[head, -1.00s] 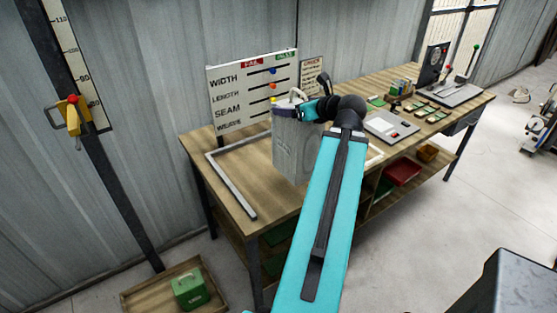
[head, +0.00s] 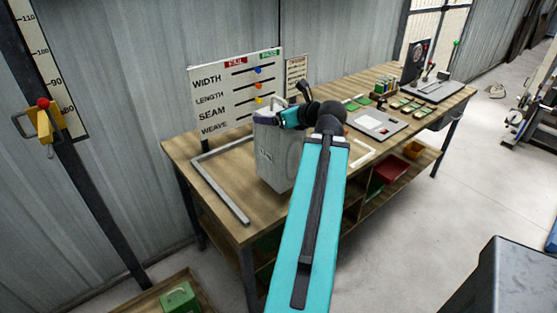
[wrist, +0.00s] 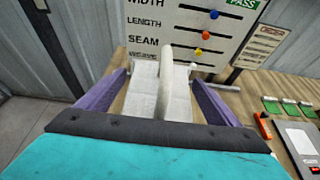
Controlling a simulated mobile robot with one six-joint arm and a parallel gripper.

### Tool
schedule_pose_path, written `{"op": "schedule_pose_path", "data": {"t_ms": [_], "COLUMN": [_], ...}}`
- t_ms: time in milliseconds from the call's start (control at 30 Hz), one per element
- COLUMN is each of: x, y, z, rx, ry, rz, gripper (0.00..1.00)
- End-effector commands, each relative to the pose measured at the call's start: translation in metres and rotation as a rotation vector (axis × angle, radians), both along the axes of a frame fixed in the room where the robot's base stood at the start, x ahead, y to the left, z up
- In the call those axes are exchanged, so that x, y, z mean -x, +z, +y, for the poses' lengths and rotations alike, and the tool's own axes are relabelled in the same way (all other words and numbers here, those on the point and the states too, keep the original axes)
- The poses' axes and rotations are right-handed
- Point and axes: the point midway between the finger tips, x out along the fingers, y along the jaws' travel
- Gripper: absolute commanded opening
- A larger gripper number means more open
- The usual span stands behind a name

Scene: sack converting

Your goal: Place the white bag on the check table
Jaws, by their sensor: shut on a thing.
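The white bag (head: 277,160) is a pale, upright, boxy bag with a loop handle on top. In the head view it is over the left part of the check table (head: 235,222); I cannot tell whether its base touches the wooden top. My gripper (wrist: 166,88) is at the top of the bag. In the wrist view its purple fingers stand on either side of the bag's top (wrist: 148,92), with the pale handle between them. My arm hides part of the bag's right side in the head view.
A WIDTH, LENGTH, SEAM, WEAVE board (head: 235,92) stands behind the bag. A metal corner frame (head: 222,188) lies on the table to its left. A flat device (head: 377,124) and small green samples (head: 405,104) lie to the right.

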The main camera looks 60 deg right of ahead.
Motion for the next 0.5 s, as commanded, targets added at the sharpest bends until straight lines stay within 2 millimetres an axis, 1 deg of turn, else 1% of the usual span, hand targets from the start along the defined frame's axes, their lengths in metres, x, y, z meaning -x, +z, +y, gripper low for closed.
{"op": "schedule_pose_path", "data": {"t_ms": [33,267,500], "x": [-0.001,-0.004,-0.010], "y": [0.003,0.004,0.004], "z": [0.000,-0.001,-0.012], "rx": [0.001,0.001,0.002], "ry": [0.001,0.002,0.001], "rz": [-0.005,-0.006,-0.006], "gripper": [0.23,0.23,0.23]}}
